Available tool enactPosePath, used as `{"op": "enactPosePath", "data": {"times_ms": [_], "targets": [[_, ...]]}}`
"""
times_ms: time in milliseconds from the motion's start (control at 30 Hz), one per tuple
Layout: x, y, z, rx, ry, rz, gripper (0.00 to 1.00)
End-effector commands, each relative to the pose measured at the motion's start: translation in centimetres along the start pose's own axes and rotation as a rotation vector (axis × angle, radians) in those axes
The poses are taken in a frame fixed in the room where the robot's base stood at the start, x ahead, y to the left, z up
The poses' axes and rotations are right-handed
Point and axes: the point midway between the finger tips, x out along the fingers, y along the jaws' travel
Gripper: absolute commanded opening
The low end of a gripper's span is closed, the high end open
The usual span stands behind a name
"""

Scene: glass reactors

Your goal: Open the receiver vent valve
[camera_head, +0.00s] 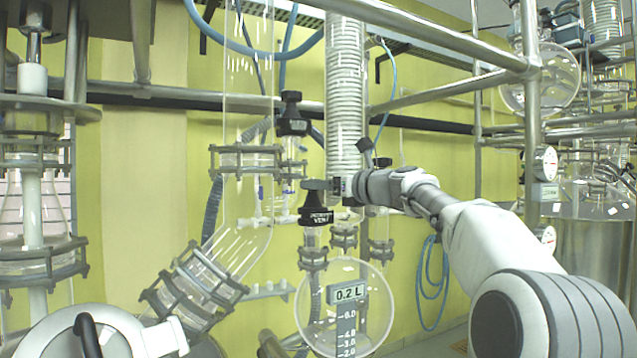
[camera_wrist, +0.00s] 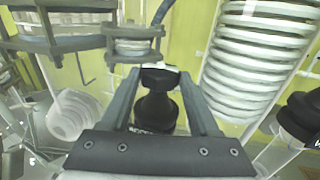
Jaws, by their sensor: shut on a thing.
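The receiver vent valve (camera_head: 316,216) is a black valve with a white "VENT" label and a flat black handle on top. It stands upright above the round glass receiver (camera_head: 345,312), which has a 0.2 L display. My gripper (camera_head: 335,187) reaches in from the right at the height of the handle. In the wrist view the black valve (camera_wrist: 155,106) lies between the two grey fingers of my gripper (camera_wrist: 158,78), which are shut on its handle. The far side of the handle is hidden, and the exact finger contact is hard to see in the head view.
Another black valve (camera_head: 292,115) stands above and left of the gripper. A coiled condenser (camera_head: 345,90) rises just behind it. Slanted glass pipe with metal clamps (camera_head: 195,290) is at the lower left. Steel rails (camera_head: 440,35) cross above my arm.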

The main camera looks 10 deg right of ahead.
Motion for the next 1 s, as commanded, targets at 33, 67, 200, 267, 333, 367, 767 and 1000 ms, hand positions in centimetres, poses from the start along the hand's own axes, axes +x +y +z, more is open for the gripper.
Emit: {"op": "enactPosePath", "data": {"times_ms": [33,67,200,267,333,367,767,1000], "targets": [[0.01,-0.31,0.57,0.003,0.001,0.032,0.06],[0.04,-0.35,0.60,0.005,0.001,0.052,0.06],[0.05,-0.56,0.70,0.004,0.002,0.139,0.06],[0.08,-0.58,0.76,0.005,0.001,0.175,0.06],[0.12,-0.64,0.77,0.006,0.001,0.213,0.06],[0.12,-0.68,0.77,0.005,0.000,0.228,0.06],[0.24,-0.94,0.38,0.004,0.000,0.371,0.06],[0.27,-0.95,0.13,0.001,0.000,0.403,0.06]]}}
